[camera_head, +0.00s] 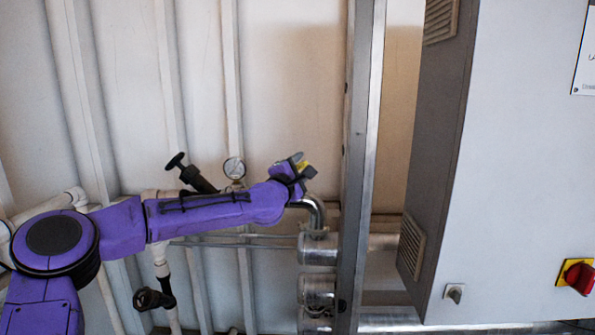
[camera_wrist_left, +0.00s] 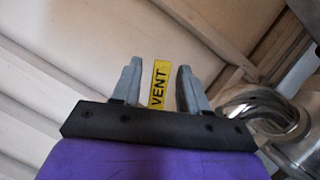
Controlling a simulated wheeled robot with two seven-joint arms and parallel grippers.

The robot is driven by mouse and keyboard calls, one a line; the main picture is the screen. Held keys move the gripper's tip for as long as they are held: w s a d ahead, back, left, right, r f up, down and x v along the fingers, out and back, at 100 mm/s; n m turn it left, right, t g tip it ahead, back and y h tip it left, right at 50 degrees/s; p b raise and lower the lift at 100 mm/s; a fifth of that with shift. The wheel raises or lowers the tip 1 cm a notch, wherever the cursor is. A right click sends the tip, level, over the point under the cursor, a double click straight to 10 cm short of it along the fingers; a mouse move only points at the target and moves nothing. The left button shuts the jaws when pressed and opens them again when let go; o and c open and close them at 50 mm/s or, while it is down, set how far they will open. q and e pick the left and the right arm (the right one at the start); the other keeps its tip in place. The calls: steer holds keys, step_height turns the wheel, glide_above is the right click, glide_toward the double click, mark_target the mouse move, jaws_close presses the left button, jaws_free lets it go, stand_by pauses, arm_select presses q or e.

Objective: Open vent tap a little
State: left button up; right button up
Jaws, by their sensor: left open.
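A narrow yellow piece (camera_wrist_left: 159,86) lettered VENT shows between the two grey fingers of my left gripper (camera_wrist_left: 159,64) in the left wrist view. The fingers are apart, with a gap on each side of the yellow piece. In the head view the yellow piece (camera_head: 303,167) shows at the tip of my left gripper (camera_head: 299,164), above a bent steel pipe. The rest of the vent tap is hidden behind the gripper, so how far it is turned cannot be told. My right gripper is out of view.
The bent steel pipe (camera_head: 316,211) and steel fittings (camera_head: 318,249) lie just below the gripper. A metal post (camera_head: 361,160) and grey cabinet (camera_head: 510,150) stand to the right. A gauge (camera_head: 234,168) and black-handled valve (camera_head: 176,161) are behind my forearm.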

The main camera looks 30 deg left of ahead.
arm_select(q)
steer(key=s+d+f+b, duration=0.1)
steer(key=s+b, duration=0.1)
steer(key=s, duration=0.8)
steer(key=shift+f, duration=0.3)
steer(key=s+d+f+m+g, duration=0.3)
steer(key=f, duration=0.8)
steer(key=s+d+f+m+g, duration=0.2)
steer(key=f+m, duration=0.1)
steer(key=f, duration=0.9)
steer(key=s+d+f+m+g, duration=0.3)
steer(key=f, duration=0.8)
steer(key=s+a+f+m+g, duration=0.1)
steer(key=s+f+m+g, duration=0.3)
steer(key=s+f, duration=0.7)
steer(key=s+a+f+m+g+y, duration=0.1)
steer(key=s+f+m+g, duration=0.3)
steer(key=s+f, duration=0.8)
steer(key=s, duration=0.9)
steer(key=shift+a+f, duration=0.15)
steer(key=shift+f, duration=0.15)
